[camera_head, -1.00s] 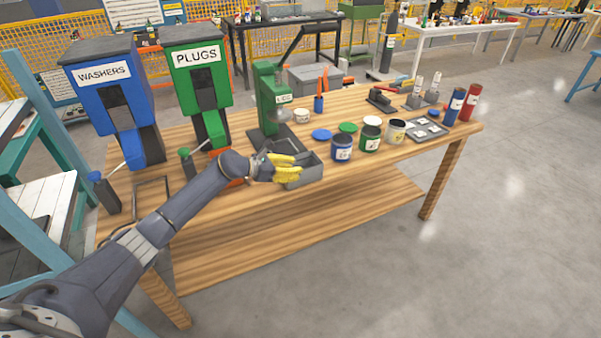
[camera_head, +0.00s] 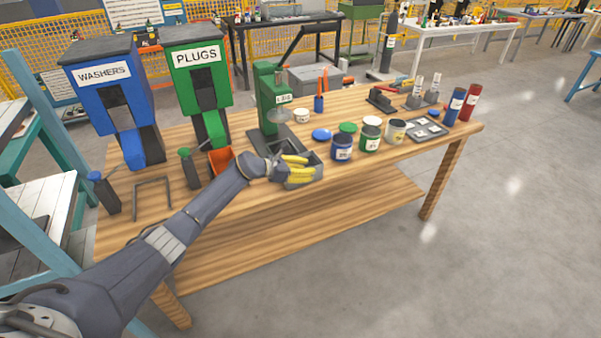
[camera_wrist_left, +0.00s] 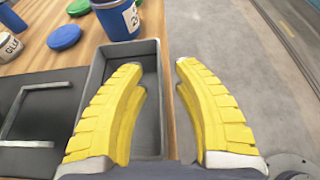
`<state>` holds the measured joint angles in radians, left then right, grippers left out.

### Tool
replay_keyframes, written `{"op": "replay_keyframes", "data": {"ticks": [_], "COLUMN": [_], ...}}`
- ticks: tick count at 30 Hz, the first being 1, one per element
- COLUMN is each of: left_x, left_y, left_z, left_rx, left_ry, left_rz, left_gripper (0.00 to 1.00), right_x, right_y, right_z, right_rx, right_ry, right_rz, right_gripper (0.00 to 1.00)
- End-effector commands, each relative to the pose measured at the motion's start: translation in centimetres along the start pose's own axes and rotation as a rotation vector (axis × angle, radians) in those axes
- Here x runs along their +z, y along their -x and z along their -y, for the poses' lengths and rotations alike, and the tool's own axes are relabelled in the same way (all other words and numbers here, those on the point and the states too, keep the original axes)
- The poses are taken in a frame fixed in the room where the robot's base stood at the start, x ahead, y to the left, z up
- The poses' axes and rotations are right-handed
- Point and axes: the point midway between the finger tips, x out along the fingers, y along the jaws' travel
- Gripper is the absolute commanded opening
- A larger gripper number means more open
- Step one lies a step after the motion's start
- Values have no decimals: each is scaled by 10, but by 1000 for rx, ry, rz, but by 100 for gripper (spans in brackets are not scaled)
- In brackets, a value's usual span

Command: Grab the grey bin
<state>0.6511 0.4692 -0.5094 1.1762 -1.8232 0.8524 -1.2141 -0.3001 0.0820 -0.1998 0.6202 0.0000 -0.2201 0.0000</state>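The grey bin (camera_head: 318,172) is an open rectangular tray on the wooden table near its front edge, partly hidden behind my left gripper (camera_head: 300,169) in the head view. In the left wrist view the bin (camera_wrist_left: 98,75) lies below the yellow fingers (camera_wrist_left: 158,72). The fingers are apart with nothing gripped between them. The left finger is over the bin's inside and the right finger is past its right wall, over the table edge and floor. I cannot tell whether either finger touches the bin. My right gripper is in neither view.
A blue can (camera_head: 342,149) stands close to the bin's far end, with green (camera_head: 369,138) and cream cans beside it. A green press (camera_head: 270,100) stands behind the bin. Blue washers (camera_head: 105,90) and green plugs dispensers (camera_head: 198,80) stand at left. Open floor lies right of the table.

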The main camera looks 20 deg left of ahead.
Motion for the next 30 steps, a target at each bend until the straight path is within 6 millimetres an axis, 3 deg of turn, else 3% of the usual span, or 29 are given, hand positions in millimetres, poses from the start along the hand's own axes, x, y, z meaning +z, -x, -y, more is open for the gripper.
{"op": "replay_keyframes", "data": {"ticks": [1, 8, 30], "left_x": [0, 0, 6], "left_y": [0, 0, 2], "left_z": [0, 0, 0], "left_rx": [0, 0, 0], "left_ry": [0, 0, -3], "left_rz": [0, 0, 1], "left_gripper": [28, 1, 0], "right_x": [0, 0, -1], "right_y": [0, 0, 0], "right_z": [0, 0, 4], "right_rx": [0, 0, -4], "right_ry": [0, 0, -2], "right_rz": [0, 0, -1], "right_gripper": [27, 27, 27]}}
